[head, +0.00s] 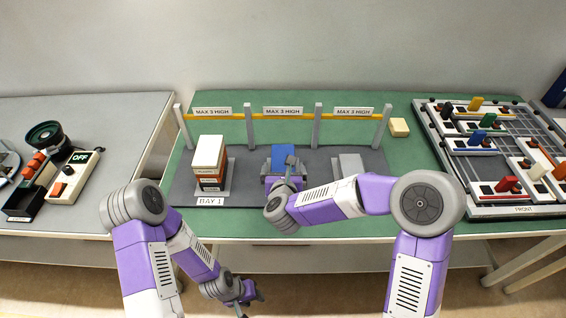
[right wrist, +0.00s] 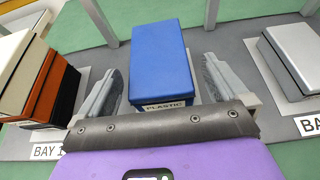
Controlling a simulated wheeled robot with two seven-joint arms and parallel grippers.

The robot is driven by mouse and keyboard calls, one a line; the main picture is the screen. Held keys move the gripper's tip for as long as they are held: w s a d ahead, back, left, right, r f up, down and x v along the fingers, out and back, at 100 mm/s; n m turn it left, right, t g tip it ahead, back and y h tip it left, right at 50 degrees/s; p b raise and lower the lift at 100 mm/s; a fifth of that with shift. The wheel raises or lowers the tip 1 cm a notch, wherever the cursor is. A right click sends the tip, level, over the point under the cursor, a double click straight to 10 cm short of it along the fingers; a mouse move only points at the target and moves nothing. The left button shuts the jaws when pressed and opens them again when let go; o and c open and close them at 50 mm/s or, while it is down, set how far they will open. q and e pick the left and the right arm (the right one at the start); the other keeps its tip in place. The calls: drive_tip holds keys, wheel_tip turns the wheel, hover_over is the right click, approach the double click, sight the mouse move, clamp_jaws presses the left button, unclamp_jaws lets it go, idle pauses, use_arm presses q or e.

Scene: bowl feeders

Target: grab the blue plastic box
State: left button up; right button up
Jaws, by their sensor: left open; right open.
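The blue plastic box (head: 282,156) sits in the middle bay of the grey mat, partly hidden by my right gripper in the head view. In the right wrist view the blue box (right wrist: 160,58) carries a label reading PLASTIC on its near face. My right gripper (right wrist: 158,75) is open, with one finger on each side of the box; a gap shows on both sides. My left gripper (head: 246,292) is open and empty, low in front of the table, away from the box.
A stack of boxes (head: 209,160) stands in Bay 1 to the left. A grey box (head: 351,163) sits in the bay to the right. Posts with a yellow bar (head: 298,116) and MAX 3 HIGH signs stand behind. A rack board (head: 463,189) is at far right.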

sight(283, 167)
drive_tip(key=x, duration=0.4)
drive_tip(key=shift+w+a+f+b, duration=0.1)
drive_tip(key=shift+w+f+b, duration=0.05)
drive_tip(key=shift+b, duration=0.15)
drive_tip(key=shift+c, duration=0.5)
drive_tip(key=c, duration=1)
